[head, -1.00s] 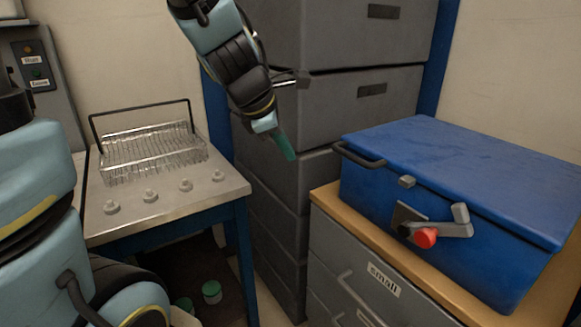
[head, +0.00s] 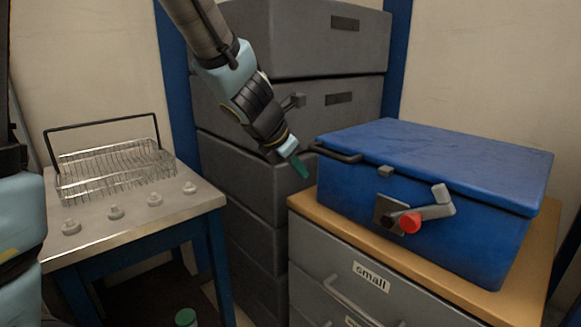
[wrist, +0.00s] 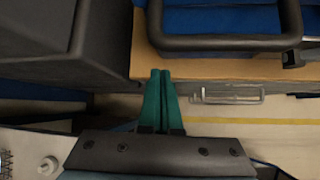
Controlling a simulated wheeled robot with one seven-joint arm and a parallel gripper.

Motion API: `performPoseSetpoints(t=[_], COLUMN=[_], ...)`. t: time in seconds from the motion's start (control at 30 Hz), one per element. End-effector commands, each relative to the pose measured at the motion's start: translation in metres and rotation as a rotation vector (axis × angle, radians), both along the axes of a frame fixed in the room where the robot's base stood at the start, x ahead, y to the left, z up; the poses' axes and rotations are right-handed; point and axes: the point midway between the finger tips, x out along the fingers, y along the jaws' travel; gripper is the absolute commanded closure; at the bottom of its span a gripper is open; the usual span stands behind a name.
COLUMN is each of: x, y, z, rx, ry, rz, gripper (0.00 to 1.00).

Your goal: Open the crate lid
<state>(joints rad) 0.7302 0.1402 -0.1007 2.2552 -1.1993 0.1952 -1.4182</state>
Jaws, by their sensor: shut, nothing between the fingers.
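The blue crate (head: 345,190) sits on the wooden top of a grey drawer cabinet, with its lid (head: 440,158) down. A dark handle (head: 337,153) juts from the lid's left side. It shows large across the top of the wrist view (wrist: 215,43). A latch with a grey lever and red knob (head: 410,222) is on the crate's front face. My gripper (head: 304,169) has green fingers and is shut and empty. It is just left of the crate, near the handle but apart from it. In the wrist view its fingertips (wrist: 161,74) are together, below the handle.
Tall grey drawers (head: 240,165) stand close behind and left of my gripper. A metal table (head: 130,225) with a wire basket (head: 115,170) and several small knobs is at the left. The wooden cabinet top (head: 310,205) leaves a narrow rim around the crate.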

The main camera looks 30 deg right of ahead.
Motion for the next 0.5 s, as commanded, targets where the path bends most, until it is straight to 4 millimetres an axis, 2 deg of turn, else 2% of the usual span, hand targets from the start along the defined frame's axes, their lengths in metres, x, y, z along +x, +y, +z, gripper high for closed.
performPoseSetpoints(t=[0.03,0.1,0.3,0.5], x=[-0.001,-0.002,-0.004,-0.005], y=[-0.002,-0.003,-0.007,-0.008], z=[0.018,0.024,0.038,0.041], rx=[-0.003,-0.002,-0.001,-0.001], ry=[-0.003,-0.004,-0.003,-0.003], rz=[0.0,-0.002,-0.001,-0.001], gripper=[1.0,1.0,1.0,1.0])
